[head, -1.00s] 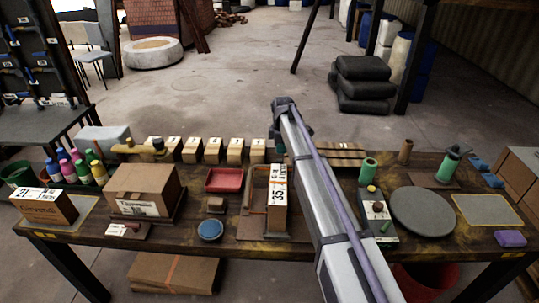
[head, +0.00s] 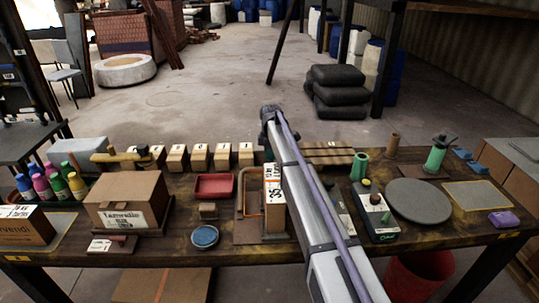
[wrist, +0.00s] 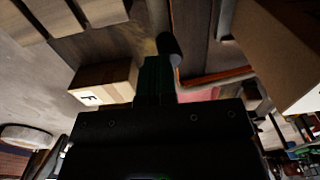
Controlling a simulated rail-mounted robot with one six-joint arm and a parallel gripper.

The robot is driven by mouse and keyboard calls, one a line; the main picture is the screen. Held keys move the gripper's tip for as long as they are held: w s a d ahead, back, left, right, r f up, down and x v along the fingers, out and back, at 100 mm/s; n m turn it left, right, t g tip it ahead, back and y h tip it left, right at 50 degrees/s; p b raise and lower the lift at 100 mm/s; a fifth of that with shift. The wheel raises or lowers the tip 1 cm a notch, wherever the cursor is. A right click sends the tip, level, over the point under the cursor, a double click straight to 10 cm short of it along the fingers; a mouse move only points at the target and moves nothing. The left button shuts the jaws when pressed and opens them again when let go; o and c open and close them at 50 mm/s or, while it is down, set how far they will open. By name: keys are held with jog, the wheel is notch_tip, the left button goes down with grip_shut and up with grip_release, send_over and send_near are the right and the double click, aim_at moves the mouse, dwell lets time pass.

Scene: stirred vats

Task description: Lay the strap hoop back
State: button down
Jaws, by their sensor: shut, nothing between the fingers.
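The strap hoop, a thin orange-brown bar (head: 240,192), shows at the left side of a tall cardboard box (head: 274,212) with a white number label. I cannot tell how far it tilts, and its right part is hidden by the box. In the wrist view an orange bar (wrist: 218,77), likely the hoop, runs to the right of my gripper. My gripper (wrist: 157,76) is shut and empty, its dark fingers apart from the orange bar as far as I can see. In the head view my arm hides the gripper.
A red tray (head: 214,187), a blue round dish (head: 205,236) and a larger carton (head: 126,202) stand left of the hoop. Several small numbered blocks (head: 200,157) line the back edge. Right of my arm are a switch box (head: 374,214) and a grey disc (head: 419,201).

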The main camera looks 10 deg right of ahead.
jog(key=shift+d+f, duration=0.2)
jog(key=shift+r+p, duration=0.45)
jog(key=shift+p, duration=0.15)
notch_tip(320, 180, up, 10)
jog(key=p, duration=1)
jog(key=shift+a+p, duration=0.15)
jog(key=shift+p, duration=0.15)
jog(key=shift+r, duration=0.1)
jog(key=s+d+m, duration=0.3)
jog(key=s+m, duration=0.5)
jog(key=s, duration=1.3)
jog(key=s+d+m, duration=0.3)
jog(key=s+m, duration=0.6)
jog(key=s, duration=1.3)
